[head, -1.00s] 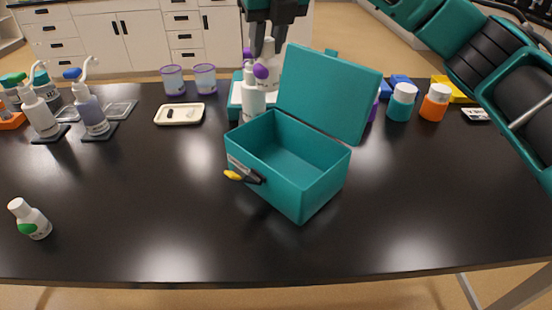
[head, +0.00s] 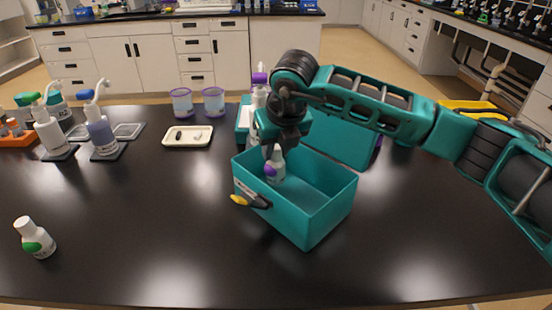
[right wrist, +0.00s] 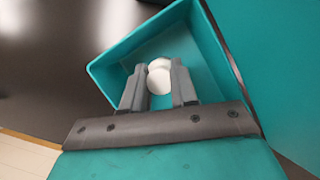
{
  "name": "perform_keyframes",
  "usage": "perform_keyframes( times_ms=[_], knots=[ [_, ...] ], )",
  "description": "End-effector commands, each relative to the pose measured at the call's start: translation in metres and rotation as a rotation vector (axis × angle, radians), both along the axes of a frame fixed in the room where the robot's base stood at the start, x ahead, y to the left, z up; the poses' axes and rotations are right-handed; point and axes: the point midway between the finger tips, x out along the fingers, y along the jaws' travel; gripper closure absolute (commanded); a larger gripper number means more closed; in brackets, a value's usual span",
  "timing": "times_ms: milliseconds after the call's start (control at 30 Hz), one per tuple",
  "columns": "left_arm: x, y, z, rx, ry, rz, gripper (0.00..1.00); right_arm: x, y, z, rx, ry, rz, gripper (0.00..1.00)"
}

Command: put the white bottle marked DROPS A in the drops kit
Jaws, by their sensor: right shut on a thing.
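The drops kit is a teal open box (head: 318,217) on the black table, its lid raised at the back. My right gripper (head: 273,150) reaches down into it, shut on a white bottle (head: 274,172) with a purple patch. The bottle is upright inside the box near its left wall; whether it touches the floor I cannot tell. In the right wrist view the bottle's white top (right wrist: 159,76) lies between the fingers (right wrist: 159,88), inside the box walls. Its lettering is too small to read.
A black latch with a yellow end (head: 242,200) is on the box front. A white tray (head: 188,136), two purple-rimmed cups (head: 182,102) and pump bottles (head: 101,133) stand behind and left. Purple-capped bottles (head: 259,88) stand behind my arm.

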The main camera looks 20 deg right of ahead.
Motion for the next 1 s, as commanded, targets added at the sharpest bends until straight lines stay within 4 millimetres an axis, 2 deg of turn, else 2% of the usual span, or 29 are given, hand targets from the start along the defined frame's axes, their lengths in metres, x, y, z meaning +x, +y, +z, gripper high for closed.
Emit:
perform_keyframes(
  times_ms=[100, 200, 533, 567, 600, 800, 1000],
  knots=[
    [0.001, 0.001, 0.001, 0.001, -0.002, 0.000, 0.23, -0.001, -0.001, -0.021, -0.001, 0.005, -0.001, 1.00],
    [0.002, 0.001, 0.001, 0.001, -0.005, 0.001, 0.23, 0.000, -0.001, -0.031, -0.001, 0.002, -0.001, 1.00],
    [0.005, 0.001, -0.001, 0.002, -0.012, 0.001, 0.23, 0.000, 0.000, -0.035, 0.000, 0.001, -0.001, 1.00],
    [0.005, 0.001, 0.000, 0.002, -0.012, 0.001, 0.23, 0.000, 0.000, -0.034, 0.000, 0.001, -0.001, 0.71],
    [0.005, 0.001, 0.000, 0.003, -0.011, 0.001, 0.23, 0.000, 0.000, -0.033, 0.000, 0.001, -0.001, 0.67],
    [0.005, 0.001, 0.000, 0.003, -0.011, 0.001, 0.23, 0.000, 0.000, -0.033, 0.000, 0.001, 0.000, 0.48],
    [0.004, 0.001, 0.000, 0.002, -0.008, 0.001, 0.23, 0.000, 0.000, -0.033, 0.000, 0.001, 0.000, 0.47]
  ],
)
